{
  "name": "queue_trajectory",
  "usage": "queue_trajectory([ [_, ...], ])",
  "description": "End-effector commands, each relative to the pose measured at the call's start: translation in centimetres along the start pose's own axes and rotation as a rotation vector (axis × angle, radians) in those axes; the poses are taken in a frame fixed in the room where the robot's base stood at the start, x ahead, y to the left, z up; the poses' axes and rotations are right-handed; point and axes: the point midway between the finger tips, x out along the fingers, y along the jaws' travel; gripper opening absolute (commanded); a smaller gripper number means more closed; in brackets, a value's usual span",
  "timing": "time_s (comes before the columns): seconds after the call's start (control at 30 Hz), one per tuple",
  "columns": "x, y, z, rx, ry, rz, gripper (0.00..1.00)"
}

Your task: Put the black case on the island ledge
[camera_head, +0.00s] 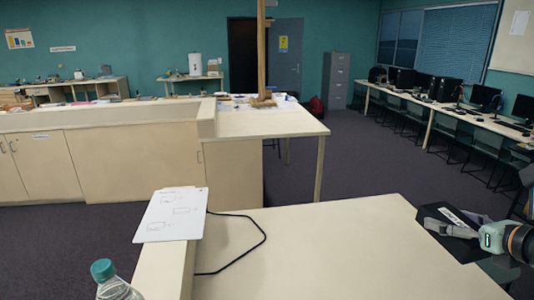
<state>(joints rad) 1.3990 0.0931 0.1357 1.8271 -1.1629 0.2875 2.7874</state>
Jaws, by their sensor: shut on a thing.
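A flat black case (465,248) shows at the right end of the near light wooden tabletop, with a white label strip on its upper face. My gripper (437,226) reaches in from the right edge with its grey fingers shut on the case. The far finger is hard to make out, and the arm hides the case's right part. I cannot tell whether the case touches the tabletop. The island ledge (165,268) is the narrow raised strip along the left side of this tabletop, well left of the case.
A sheet of paper (172,214) lies on the ledge, and a clear bottle with a teal cap (104,271) stands at its near end. A black cable (262,232) curves over the tabletop (330,255), whose middle is otherwise clear. Another island counter (268,123) stands beyond.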

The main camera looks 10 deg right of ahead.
Motion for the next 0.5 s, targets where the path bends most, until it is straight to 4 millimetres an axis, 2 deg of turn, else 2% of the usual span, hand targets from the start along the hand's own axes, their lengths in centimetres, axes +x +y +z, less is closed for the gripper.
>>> queue_trajectory([
  [0.27,6.1,3.0,1.7,-0.03,-0.001,0.079,0.29],
  [0.37,9.0,5.1,2.6,-0.046,-0.002,0.118,0.29],
  [0.5,13.9,9.8,4.3,-0.073,-0.002,0.186,0.29],
])
